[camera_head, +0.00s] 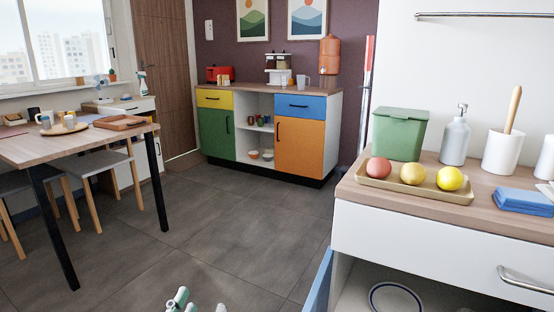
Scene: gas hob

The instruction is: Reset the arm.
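My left gripper (186,302) shows only in part at the bottom edge of the head view, as pale green and white pieces low over the grey floor. The rest of it is cut off by the frame, so I cannot tell whether it is open or shut. Nothing is seen held in the visible part. My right gripper and arm are not in view.
At right, a counter (372,194) carries a tray (440,191) of fruit, a green bin (398,137) and a soap bottle (455,140). Below it, a blue door (318,287) stands open. A table (72,148) is at left. The middle floor (215,220) is clear.

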